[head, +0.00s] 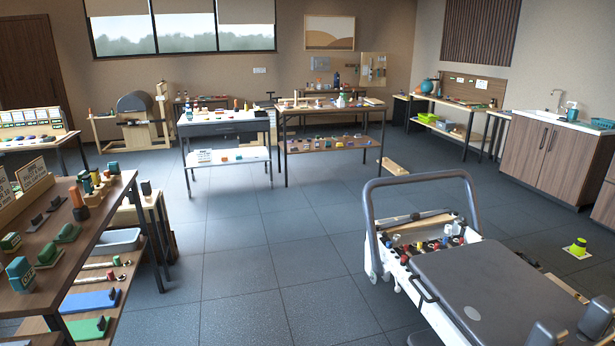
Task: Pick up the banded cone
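A grey-topped wheeled unit with a looped handle (420,180) fills the lower right, left of the yellow piece. A crowded dark wooden table (115,205) stands at left. A wooden sink cabinet (545,160) stands behind the yellow piece. The middle floor is clear.

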